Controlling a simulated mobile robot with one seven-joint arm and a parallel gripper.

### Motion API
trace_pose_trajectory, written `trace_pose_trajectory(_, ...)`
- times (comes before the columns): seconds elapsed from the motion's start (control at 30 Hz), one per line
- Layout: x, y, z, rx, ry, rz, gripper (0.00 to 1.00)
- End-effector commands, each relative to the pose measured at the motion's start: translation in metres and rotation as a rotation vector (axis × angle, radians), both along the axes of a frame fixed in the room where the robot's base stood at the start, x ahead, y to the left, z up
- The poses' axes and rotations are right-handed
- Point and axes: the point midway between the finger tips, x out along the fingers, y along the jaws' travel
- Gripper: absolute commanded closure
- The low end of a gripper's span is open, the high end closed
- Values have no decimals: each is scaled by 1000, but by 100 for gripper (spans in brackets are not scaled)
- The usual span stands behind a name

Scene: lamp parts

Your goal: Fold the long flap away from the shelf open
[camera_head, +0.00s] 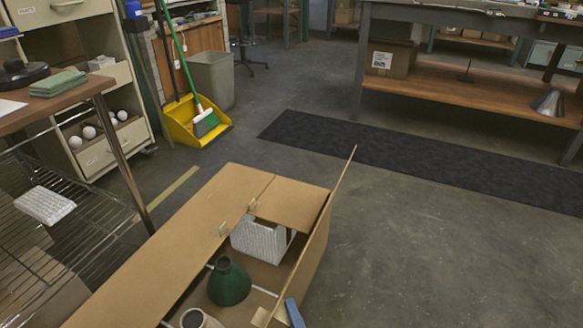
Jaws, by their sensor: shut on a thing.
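An open cardboard box (311,262) stands on the floor at the bottom middle. Its long flap away from the shelf (338,184) is on the right and stands steeply up, seen nearly edge-on. The long flap on the shelf side (168,243) lies out to the left. A short flap (290,204) at the far end lies nearly flat over part of the opening. A blue-grey fingertip of my gripper (293,313) shows at the bottom edge, against the right long flap. The gripper appears shut on that flap; the rest of it is out of frame.
Inside the box are a green lamp shade (229,282), a white ribbed block (259,239) and a pale cylinder (194,319). A wire shelf (75,235) stands close on the left. The floor right of the box is clear, with a dark mat (420,160) beyond.

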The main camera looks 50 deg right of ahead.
Motion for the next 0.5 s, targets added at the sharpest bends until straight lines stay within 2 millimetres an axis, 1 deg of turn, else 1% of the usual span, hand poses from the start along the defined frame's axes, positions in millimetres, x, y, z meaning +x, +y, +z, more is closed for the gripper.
trace_pose_trajectory(0.13, 0, -1, 0, 0, 0, -2, 100)
trace_pose_trajectory(0.17, 0, -1, 0, 0, 0, -2, 88)
trace_pose_trajectory(0.2, 0, -1, 0, 0, 0, -2, 81)
trace_pose_trajectory(0.3, 0, -1, 0, 0, 0, -2, 64)
trace_pose_trajectory(0.5, 0, -1, 0, -1, 1, -1, 64)
